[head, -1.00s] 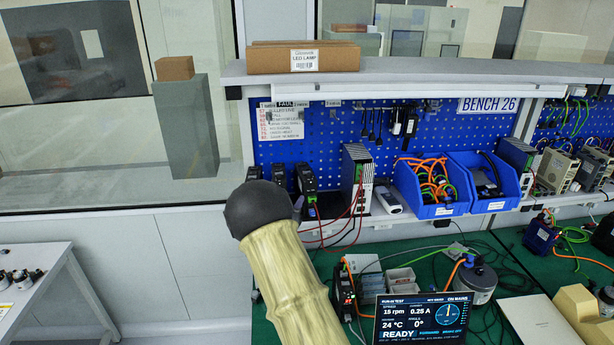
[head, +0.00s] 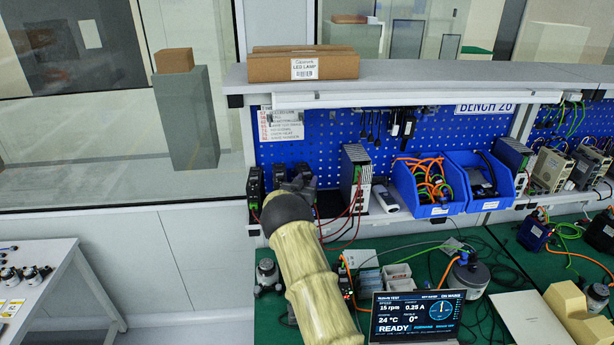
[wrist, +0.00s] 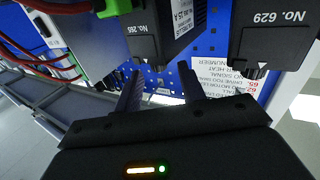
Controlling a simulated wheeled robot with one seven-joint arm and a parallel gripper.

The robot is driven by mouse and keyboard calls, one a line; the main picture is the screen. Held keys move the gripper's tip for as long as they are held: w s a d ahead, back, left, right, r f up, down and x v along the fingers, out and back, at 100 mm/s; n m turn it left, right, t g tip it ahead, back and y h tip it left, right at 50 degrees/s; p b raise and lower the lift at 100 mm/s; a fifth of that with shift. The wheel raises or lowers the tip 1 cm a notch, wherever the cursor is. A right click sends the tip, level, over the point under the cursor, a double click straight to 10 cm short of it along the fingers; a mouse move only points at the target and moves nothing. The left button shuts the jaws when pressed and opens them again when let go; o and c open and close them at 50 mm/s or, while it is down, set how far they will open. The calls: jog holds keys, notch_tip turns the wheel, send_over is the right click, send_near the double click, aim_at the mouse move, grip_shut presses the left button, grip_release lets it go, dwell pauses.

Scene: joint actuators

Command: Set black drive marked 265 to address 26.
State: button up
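In the head view my gripper (head: 297,184) is at the row of black drives on the shelf, and my arm and wrist hide part of that row.
Another black drive marked 629 (wrist: 275,38) is at the right in the wrist view. A grey drive (head: 356,178) with red wires stands to the right, then blue bins (head: 430,188). A text sheet (head: 280,125) hangs behind. A laptop (head: 415,316) reads READY.

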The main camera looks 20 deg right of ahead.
jog(key=shift+w+d, duration=0.5)
jog(key=shift+c, duration=0.2)
grip_shut()
jog(key=shift+t+y+b, duration=0.3)
jog(key=shift+b, duration=0.45)
jog(key=n+t+y+b, duration=0.1)
jog(key=b, duration=0.2)
jog(key=n+t+y+b, duration=0.1)
jog(key=n+y+b, duration=0.1)
jog(key=b, duration=0.1)
jog(key=shift+s+d+f+y, duration=0.1)
jog(key=shift+s+d+y, duration=0.1)
jog(key=shift+d+y, duration=0.15)
jog(key=n+t+y+b, duration=0.1)
jog(key=y+b, duration=0.1)
jog(key=b, duration=0.1)
jog(key=shift+d, duration=0.1)
jog(key=shift+n+b, duration=0.3)
